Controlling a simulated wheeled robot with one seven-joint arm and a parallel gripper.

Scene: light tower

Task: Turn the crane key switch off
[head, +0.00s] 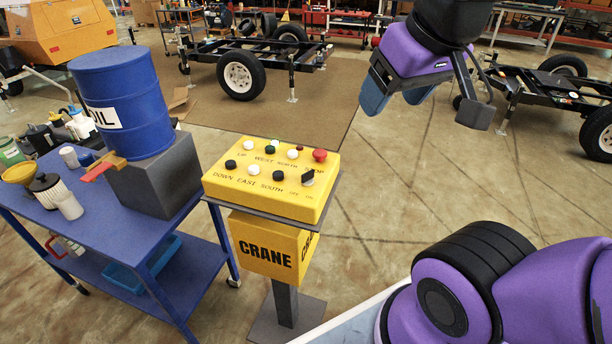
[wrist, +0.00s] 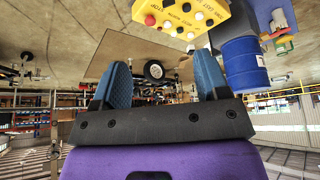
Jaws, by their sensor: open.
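The crane control panel (head: 272,180) is a yellow box on a grey pedestal in the middle of the head view, with several buttons and a red stop button (head: 320,155). The crane key switch (head: 308,178) is the dark knob at its lower right corner, by the OFF and ON marks; which mark it points to is hard to tell. In the wrist view the panel (wrist: 180,17) shows upside down at the top. My gripper (head: 396,97) is up and to the right of the panel, apart from it. Its blue fingers (wrist: 165,85) are spread with nothing between them.
A blue cart (head: 120,215) with a blue oil drum (head: 122,100), bottles and cans stands left of the panel. A yellow CRANE sign box (head: 262,245) is under the panel. Trailer frames (head: 262,62) stand behind. The floor right of the panel is clear.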

